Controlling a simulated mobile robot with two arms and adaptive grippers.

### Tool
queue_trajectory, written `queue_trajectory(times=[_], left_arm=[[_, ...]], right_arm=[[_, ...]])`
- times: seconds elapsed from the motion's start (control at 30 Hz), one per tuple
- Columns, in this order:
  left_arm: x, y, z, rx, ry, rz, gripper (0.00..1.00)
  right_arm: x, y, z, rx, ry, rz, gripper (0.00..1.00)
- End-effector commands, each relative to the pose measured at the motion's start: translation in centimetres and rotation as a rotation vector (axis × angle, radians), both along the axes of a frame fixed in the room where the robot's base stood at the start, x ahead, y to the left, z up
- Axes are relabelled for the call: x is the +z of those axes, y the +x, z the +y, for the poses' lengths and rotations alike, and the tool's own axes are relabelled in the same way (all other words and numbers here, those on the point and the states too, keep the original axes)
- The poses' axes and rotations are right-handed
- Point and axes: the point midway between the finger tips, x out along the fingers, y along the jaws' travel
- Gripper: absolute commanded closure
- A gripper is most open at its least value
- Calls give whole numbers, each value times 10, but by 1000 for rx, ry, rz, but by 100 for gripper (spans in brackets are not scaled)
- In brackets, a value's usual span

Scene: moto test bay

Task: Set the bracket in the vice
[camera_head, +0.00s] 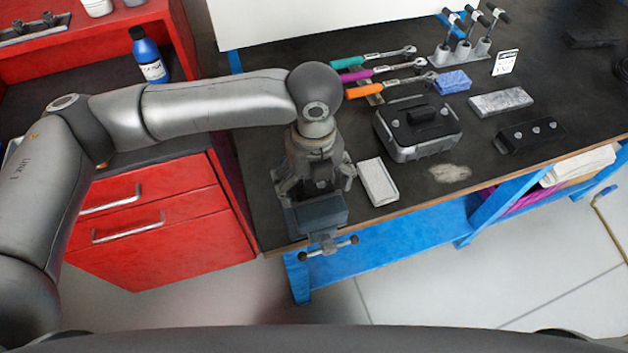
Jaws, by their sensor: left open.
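The vice (320,216) is dark grey and sits at the front left corner of the black-topped bench. Its handle bar (329,247) sticks out past the front edge. My left gripper (315,182) points down right over the vice, its fingers spread open. The gripper hides the back of the vice and the space between its jaws. I cannot pick out the bracket for sure. It may be hidden under the gripper, and I cannot tell whether anything is in the jaws. My right gripper does not show.
A pale flat block (378,181) lies close right of the vice. Behind it stand a grey case (417,130) and several coloured-handle ratchets (375,72). A black three-stud block (529,136) lies further right. A red cabinet (170,215) with a blue bottle (148,57) stands left.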

Motion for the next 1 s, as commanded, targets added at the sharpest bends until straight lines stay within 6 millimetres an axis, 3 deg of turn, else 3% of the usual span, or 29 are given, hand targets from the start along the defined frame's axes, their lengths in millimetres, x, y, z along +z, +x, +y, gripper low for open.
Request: queue_trajectory(times=[0.17, 0.6, 0.8, 1.0], left_arm=[[17, 1, -1, 0, -3, -4, 9], [103, 1, 0, 1, -1, -3, 9], [118, 0, 0, 0, 0, -1, 9], [120, 0, 0, 0, -1, 0, 9]], right_arm=[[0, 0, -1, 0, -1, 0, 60], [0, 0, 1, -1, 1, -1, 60], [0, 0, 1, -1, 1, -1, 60], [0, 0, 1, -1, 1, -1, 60]])
